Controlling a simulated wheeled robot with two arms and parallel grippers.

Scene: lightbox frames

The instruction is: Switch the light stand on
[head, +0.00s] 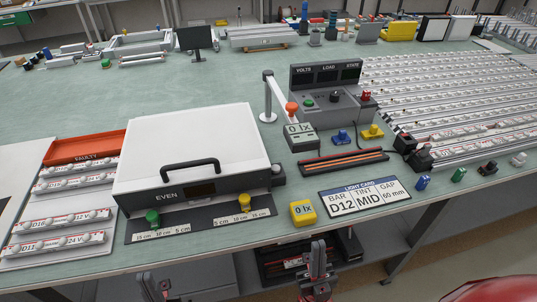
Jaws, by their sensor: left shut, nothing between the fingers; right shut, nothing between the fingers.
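A grey console (325,108), which I take for the light stand, stands at the back centre-right of the bench. Its upright panel, marked VOLTS, LOAD and STATE, has dark displays (326,76). On its sloped face are a green button (309,101), a black knob (336,97) and, at the right, a red mushroom button (366,95). My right gripper (318,247) is shut and empty at the bench's front edge, well in front of the console. My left gripper (148,280) is shut and empty at the bottom left, partly cut off by the frame.
A white box (195,140) with a black handle, marked EVEN, fills the left centre. A light card (365,197), a yellow meter (302,212) and a dark tray with orange strips (343,161) lie before the console. Rows of LED bars (450,90) cover the right.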

